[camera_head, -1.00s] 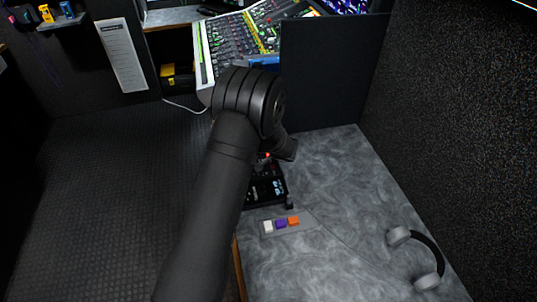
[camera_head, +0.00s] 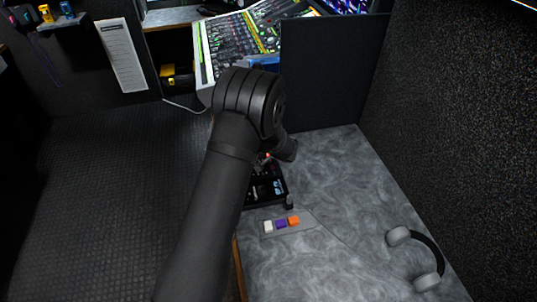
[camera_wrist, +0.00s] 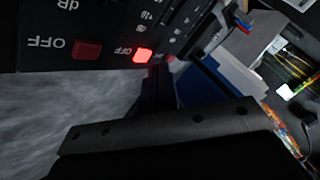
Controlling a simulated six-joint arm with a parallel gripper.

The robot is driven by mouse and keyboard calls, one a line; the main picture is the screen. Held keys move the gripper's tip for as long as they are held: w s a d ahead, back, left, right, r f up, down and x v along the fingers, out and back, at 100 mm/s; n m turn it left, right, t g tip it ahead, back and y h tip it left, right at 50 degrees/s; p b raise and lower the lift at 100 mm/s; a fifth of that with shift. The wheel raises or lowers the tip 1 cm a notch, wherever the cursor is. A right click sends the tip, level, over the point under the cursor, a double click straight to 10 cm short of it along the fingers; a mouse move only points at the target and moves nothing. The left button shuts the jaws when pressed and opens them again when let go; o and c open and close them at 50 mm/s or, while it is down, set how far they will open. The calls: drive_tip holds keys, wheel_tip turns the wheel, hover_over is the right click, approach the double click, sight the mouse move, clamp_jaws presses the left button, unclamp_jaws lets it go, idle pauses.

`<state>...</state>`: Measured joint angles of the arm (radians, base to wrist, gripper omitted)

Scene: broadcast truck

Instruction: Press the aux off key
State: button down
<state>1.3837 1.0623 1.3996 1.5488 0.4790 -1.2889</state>
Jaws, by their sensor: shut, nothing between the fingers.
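A black control panel (camera_head: 266,188) stands on the grey desk, partly hidden behind my arm in the head view. In the wrist view the panel (camera_wrist: 115,20) fills the upper left and reads upside down. It has a dark red square key (camera_wrist: 88,49) beside the word OFF and a brightly lit red key (camera_wrist: 143,55) beside another OFF label. No aux lettering is readable. My gripper (camera_wrist: 161,75) is shut and empty, its tips just beside the lit key at the panel's edge. Whether the tips touch it I cannot tell. In the head view the arm mostly hides the tips.
Grey headphones (camera_head: 418,258) lie at the right. A dark partition (camera_head: 330,75) stands behind, with a mixing console (camera_head: 235,40) beyond. The desk's middle is clear.

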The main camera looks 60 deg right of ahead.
drive_tip(key=shift+f, duration=0.35)
drive_tip(key=shift+f, duration=0.4)
idle(0.5)
idle(0.3)
drive_tip(key=shift+r, duration=0.85)
drive_tip(key=shift+r, duration=2.5)
wheel_tip(320, 180, up, 4)
drive_tip(key=shift+f, duration=0.1)
